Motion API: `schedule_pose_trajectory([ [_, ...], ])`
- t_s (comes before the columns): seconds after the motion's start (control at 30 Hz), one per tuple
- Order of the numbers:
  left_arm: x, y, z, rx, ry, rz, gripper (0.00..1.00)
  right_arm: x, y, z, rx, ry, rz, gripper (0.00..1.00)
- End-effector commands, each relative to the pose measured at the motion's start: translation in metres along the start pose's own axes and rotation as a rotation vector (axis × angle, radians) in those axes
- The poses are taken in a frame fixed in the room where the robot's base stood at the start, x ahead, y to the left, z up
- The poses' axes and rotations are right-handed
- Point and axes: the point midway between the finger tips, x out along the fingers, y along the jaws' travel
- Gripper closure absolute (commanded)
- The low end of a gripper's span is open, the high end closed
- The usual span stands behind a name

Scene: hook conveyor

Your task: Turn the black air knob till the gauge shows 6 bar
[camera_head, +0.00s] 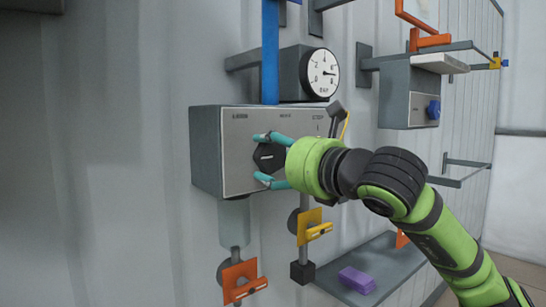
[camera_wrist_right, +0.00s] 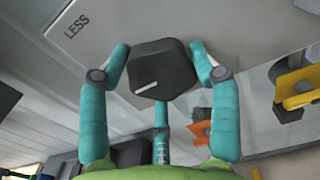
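The black air knob (camera_head: 268,157) is on the front of a grey box (camera_head: 228,180). In the right wrist view the knob (camera_wrist_right: 162,68) has a short white mark at its lower left. My right gripper (camera_head: 266,158) has its teal fingers around the knob; in the right wrist view two fingertips (camera_wrist_right: 160,66) press against its left and right sides, with a third finger below. The round white gauge (camera_head: 322,73) is above the box; its needle points right, but its small numbers are hard to read. My left gripper is not in view.
A blue upright bar (camera_head: 270,50) runs beside the gauge. Below the box hang an orange tag (camera_head: 240,281) and a yellow tag (camera_head: 311,226). A purple block (camera_head: 357,280) lies on a grey shelf (camera_head: 385,262). Another box with a blue knob (camera_head: 433,110) is at the right.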

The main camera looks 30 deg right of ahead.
Motion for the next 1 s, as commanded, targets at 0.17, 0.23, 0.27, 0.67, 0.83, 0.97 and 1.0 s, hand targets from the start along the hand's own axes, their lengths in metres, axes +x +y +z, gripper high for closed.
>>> schedule_pose_trajectory([
  [0.17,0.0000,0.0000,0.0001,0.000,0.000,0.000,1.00,0.0002,-0.0002,-0.0010,0.000,0.004,-0.001,0.74],
  [0.23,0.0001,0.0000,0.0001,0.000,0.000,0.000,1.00,0.0002,-0.0002,-0.0013,-0.001,0.004,-0.001,0.74],
  [0.27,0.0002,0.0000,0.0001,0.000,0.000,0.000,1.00,0.0003,-0.0002,-0.0014,-0.002,0.005,-0.001,0.74],
  [0.67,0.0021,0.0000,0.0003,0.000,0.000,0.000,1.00,0.0007,0.0004,-0.0030,-0.048,0.008,0.001,0.75],
  [0.83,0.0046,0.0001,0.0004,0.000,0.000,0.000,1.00,0.0008,0.0008,-0.0040,-0.113,0.009,0.002,0.75],
  [0.97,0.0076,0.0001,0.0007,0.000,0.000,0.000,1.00,0.0008,0.0005,-0.0047,-0.205,0.010,0.002,0.75],
  [1.0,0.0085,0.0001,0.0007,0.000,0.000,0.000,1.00,0.0008,0.0004,-0.0048,-0.240,0.010,0.002,0.75],
])
